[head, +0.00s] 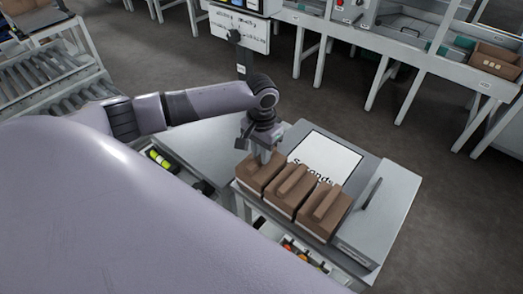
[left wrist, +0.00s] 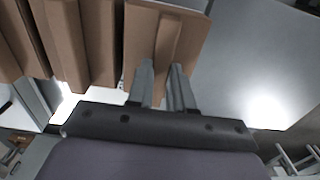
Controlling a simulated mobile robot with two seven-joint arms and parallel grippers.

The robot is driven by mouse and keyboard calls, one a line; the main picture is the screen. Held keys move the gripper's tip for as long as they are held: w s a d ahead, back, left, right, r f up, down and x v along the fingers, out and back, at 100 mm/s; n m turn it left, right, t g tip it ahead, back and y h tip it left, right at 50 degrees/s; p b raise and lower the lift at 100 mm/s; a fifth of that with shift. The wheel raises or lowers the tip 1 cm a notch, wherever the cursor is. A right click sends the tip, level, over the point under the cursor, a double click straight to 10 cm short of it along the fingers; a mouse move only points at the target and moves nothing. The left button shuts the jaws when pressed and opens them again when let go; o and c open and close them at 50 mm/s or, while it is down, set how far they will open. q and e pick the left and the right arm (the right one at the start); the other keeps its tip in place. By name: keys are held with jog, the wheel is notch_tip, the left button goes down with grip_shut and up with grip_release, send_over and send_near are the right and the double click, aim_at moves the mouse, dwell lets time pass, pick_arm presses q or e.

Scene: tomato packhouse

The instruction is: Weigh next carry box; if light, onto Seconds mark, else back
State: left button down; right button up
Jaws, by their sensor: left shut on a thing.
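Three brown carry boxes with raised top handles stand in a row on the grey table: the left one (head: 247,180), the middle one (head: 281,206) and the right one (head: 318,228). My left gripper (head: 263,158) comes down from above onto the left box and is shut on its handle. In the left wrist view the fingers (left wrist: 163,85) sit on either side of the handle ridge of this box (left wrist: 140,30). I cannot tell whether the box is lifted. The Seconds mark (head: 338,152), a white sheet with a black border, lies behind the boxes, its lettering partly hidden. My right gripper is not in view.
A grey panel with a dark bar (head: 372,193) is at the table's right. A pale flat surface (head: 200,145) lies to the left. Trays with colourful items show under the near edge. A dial unit (head: 234,36), benches and roller conveyor (head: 55,72) stand behind.

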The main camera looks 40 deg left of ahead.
pick_arm(q)
jog(key=shift+f, duration=0.15)
jog(key=c, duration=0.9)
grip_release()
jog(key=c, duration=0.3)
jog(key=shift+c, duration=0.2)
notch_tip(320, 180, up, 3)
jog(key=p, duration=0.3)
jog(key=shift+f+p, duration=0.2)
jog(key=shift+p, duration=0.1)
jog(key=shift+r+p, duration=0.5)
jog(key=shift+r, duration=1.7)
